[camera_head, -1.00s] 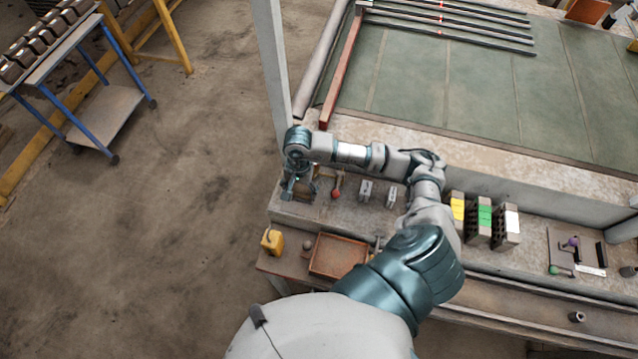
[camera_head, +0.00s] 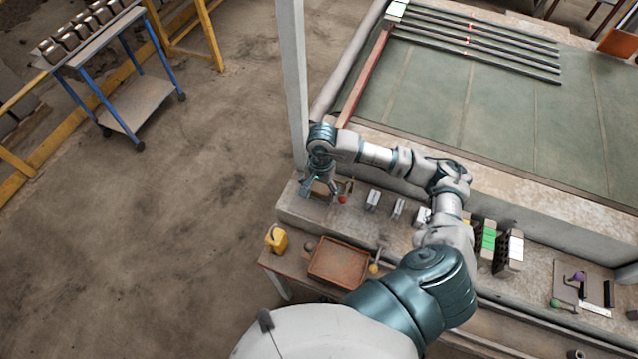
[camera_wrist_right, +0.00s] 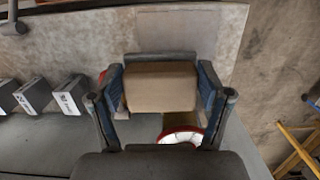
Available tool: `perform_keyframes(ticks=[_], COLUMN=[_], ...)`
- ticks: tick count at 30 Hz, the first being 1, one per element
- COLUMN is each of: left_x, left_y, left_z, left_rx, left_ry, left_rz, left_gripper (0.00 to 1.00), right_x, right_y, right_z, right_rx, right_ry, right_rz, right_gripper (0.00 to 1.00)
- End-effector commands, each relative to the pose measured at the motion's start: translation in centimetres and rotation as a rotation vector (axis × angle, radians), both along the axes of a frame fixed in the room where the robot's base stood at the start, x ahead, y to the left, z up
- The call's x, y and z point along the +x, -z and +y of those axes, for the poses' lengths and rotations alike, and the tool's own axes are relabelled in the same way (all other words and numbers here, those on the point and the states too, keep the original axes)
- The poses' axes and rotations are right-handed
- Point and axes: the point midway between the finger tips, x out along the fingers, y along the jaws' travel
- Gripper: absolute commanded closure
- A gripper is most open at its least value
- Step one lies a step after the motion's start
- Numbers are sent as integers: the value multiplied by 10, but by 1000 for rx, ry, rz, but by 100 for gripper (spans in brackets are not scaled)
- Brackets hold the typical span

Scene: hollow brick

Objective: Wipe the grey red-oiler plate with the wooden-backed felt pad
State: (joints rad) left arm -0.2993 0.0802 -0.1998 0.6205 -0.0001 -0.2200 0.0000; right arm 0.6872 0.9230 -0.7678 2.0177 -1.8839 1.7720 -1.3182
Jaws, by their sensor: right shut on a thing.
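My right gripper (camera_head: 318,188) is over the left end of the stone ledge. In the right wrist view the gripper (camera_wrist_right: 160,90) is shut on a tan wooden-backed block, the felt pad (camera_wrist_right: 160,84), with a blue finger on each side. The felt face is hidden. The red oiler (camera_head: 342,200) stands just right of the gripper; its red rim also shows below the pad in the wrist view (camera_wrist_right: 182,133). The grey plate is mostly hidden under the gripper. I cannot tell whether the pad touches it. My left gripper is not in view.
Several small grey labelled blocks (camera_head: 373,200) stand right of the oiler. Below are a rusty tray (camera_head: 338,262) and a yellow can (camera_head: 277,239). Hollow bricks (camera_head: 487,240) stand further right, partly behind my arm. A pale post (camera_head: 291,80) rises behind the gripper.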

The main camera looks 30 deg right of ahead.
Motion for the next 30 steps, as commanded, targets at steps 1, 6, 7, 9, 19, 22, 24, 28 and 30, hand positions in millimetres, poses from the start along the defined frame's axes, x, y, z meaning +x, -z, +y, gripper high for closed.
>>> perform_keyframes(ticks=[1, 6, 7, 9, 19, 22, 24, 28, 30], left_x=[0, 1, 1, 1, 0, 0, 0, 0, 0], left_y=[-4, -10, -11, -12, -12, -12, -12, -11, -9], left_z=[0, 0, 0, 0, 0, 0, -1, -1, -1], left_rx=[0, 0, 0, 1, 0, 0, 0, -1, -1], left_ry=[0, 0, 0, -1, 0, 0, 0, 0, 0], left_rz=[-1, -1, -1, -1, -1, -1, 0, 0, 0], left_gripper=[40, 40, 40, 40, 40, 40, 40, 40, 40], right_x=[1, 1, 2, 2, 1, 1, 1, 4, 11], right_y=[-7, -21, -22, -25, -26, -27, -27, -27, -27], right_z=[-1, -6, -7, -7, -7, -6, -5, -1, 5], right_rx=[0, 2, 3, 3, 4, 3, 2, 4, 12], right_ry=[2, 8, 10, 10, 11, 10, 10, -17, -91], right_rz=[-2, -2, -3, -1, 0, -1, -2, -2, -5], right_gripper=[55, 55, 55, 55, 55, 55, 55, 55, 55])
